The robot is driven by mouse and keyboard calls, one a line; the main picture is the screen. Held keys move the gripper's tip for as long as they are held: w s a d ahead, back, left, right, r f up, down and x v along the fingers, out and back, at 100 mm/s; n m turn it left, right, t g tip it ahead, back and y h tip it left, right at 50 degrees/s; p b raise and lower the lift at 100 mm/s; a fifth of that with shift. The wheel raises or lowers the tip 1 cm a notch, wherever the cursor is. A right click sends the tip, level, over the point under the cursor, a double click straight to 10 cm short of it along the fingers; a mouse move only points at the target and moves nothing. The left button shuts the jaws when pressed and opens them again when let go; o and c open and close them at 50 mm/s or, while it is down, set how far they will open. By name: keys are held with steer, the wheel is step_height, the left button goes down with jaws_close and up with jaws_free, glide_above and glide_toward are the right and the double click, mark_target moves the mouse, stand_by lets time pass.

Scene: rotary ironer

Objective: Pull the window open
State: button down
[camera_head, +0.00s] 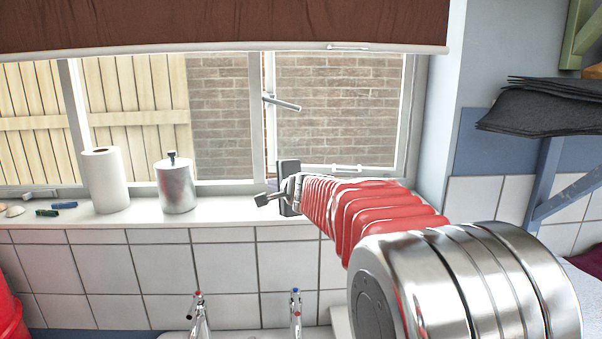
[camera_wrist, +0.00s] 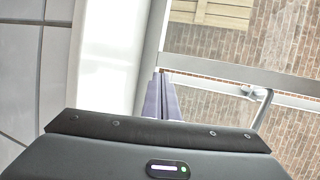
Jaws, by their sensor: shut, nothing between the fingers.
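The window (camera_head: 259,120) has a white frame, and brick wall and wooden fence show through its panes. Its right-hand pane (camera_head: 335,110) has a grey lever handle (camera_head: 282,103) on its left side. I cannot tell whether that pane is slightly ajar. My gripper (camera_head: 262,198) is low in front of the frame near the sill, below the handle and apart from it. In the wrist view its dark fingers (camera_wrist: 164,92) are shut together with nothing between them. A grey metal fitting (camera_wrist: 258,95) shows on the frame to their right.
A paper roll (camera_head: 105,180) and a metal canister (camera_head: 176,186) stand on the sill (camera_head: 235,211), left of my gripper. Taps (camera_head: 296,315) rise below. A brown blind (camera_head: 220,25) hangs above. A shelf bracket (camera_head: 545,185) with dark cloths (camera_head: 545,108) is at right.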

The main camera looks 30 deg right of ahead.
steer(key=shift+w+a+m+g+h, duration=0.3)
steer(key=shift+w+a+m+h, duration=0.2)
steer(key=shift+w+a+h, duration=0.3)
steer(key=shift+w+d+m+h, duration=0.15)
steer(key=shift+w+m+h, duration=0.15)
steer(key=shift+h, duration=0.1)
steer(key=s+d+m+h, duration=0.1)
steer(key=d, duration=0.1)
steer(key=s+d+m+g+h, duration=0.1)
steer(key=d+h, duration=0.1)
steer(key=d+r+m+g+h, duration=0.1)
steer(key=d+m, duration=0.1)
steer(key=d, duration=0.1)
steer(key=shift+s+r+h, duration=0.1)
steer(key=shift+s+h, duration=0.3)
steer(key=shift+w+d, duration=0.1)
steer(key=shift+d, duration=0.05)
steer(key=x, duration=1.1)
steer(key=shift+w+d, duration=0.2)
steer(key=shift+d, duration=0.05)
steer(key=shift+w+d, duration=0.55)
steer(key=shift+w, duration=0.35)
